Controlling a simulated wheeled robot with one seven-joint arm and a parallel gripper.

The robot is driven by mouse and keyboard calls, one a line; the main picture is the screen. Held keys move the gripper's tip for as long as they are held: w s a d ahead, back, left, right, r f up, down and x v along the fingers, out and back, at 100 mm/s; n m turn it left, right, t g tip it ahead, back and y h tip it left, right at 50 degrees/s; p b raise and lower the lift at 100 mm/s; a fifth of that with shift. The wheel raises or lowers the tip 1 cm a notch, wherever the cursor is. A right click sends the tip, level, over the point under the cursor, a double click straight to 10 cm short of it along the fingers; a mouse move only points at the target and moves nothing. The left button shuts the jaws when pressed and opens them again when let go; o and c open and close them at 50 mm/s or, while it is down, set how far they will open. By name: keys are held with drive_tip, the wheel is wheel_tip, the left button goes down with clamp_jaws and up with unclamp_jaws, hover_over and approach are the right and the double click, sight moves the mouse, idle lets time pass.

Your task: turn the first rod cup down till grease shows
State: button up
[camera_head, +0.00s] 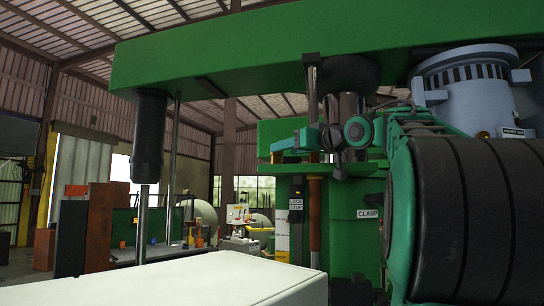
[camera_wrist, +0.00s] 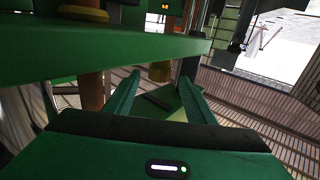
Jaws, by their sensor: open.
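My gripper (camera_wrist: 159,78) shows in the wrist view with its two green fingers apart and nothing seen clamped between them. A brown-orange rod (camera_wrist: 91,92) stands left of the fingers, with a yellow-orange collar (camera_wrist: 82,13) above the beam. In the head view an orange rod (camera_head: 315,215) stands beside the LOCK STOP box (camera_head: 296,203). I see no grease. My fingers are hard to make out there.
The green machine's overhead beam (camera_head: 230,52) spans the top of the head view. A dark shaft housing (camera_head: 150,130) hangs at left, over a pale flat surface (camera_head: 215,275). A CLAMP label (camera_head: 368,214) is on the green column. A cluttered bench (camera_head: 165,255) stands behind.

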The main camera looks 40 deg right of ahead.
drive_tip(key=w, duration=0.6)
drive_tip(key=shift+d, duration=0.4)
drive_tip(key=c, duration=1)
